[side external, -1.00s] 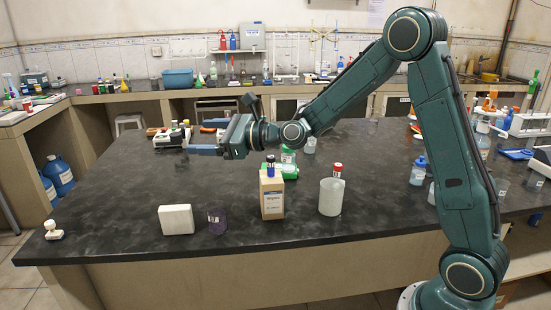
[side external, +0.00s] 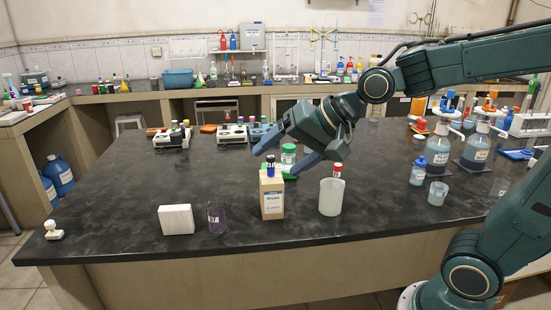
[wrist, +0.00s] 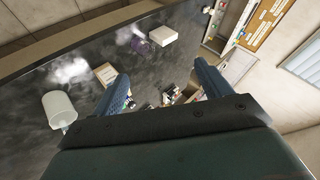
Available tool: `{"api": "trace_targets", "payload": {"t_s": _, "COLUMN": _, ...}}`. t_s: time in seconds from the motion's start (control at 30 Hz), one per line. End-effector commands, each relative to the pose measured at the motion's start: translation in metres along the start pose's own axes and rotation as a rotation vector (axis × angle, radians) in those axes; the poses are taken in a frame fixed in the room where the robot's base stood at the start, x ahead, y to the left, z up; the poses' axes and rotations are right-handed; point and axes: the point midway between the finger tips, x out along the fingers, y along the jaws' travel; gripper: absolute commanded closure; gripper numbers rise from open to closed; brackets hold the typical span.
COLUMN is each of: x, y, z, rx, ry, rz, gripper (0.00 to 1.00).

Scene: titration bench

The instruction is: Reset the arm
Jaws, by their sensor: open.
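My gripper (side external: 282,161) is open and empty, its two blue fingers apart. In the side external view it hangs above the bench, behind the wipes box (side external: 271,196) and the white cylinder (side external: 331,196), with its fingers angled down and to the left. In the wrist view my gripper (wrist: 160,84) shows both fingers with nothing gripped between them. My forearm reaches in from the right of the side external view. Part of the green-capped jar (side external: 288,153) shows between the fingers in the picture; I cannot tell its exact distance from them.
A white block (side external: 176,219) and a purple beaker (side external: 217,220) stand near the bench's front edge. Instruments (side external: 232,134) stand behind. Bottles (side external: 418,171) and a small beaker (side external: 437,193) are at right.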

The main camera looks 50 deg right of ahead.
Motion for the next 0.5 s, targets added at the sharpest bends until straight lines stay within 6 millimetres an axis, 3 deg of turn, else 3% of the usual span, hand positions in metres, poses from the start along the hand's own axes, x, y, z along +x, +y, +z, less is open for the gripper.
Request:
{"api": "trace_targets", "payload": {"t_s": 0.3, "x": -0.061, "y": 0.059, "z": 0.042, "rx": -0.435, "ry": -0.055, "rz": 0.203, "gripper": 0.23}}
{"api": "trace_targets", "payload": {"t_s": 0.5, "x": -0.089, "y": 0.093, "z": 0.065, "rx": -0.635, "ry": -0.127, "rz": 0.289, "gripper": 0.23}}
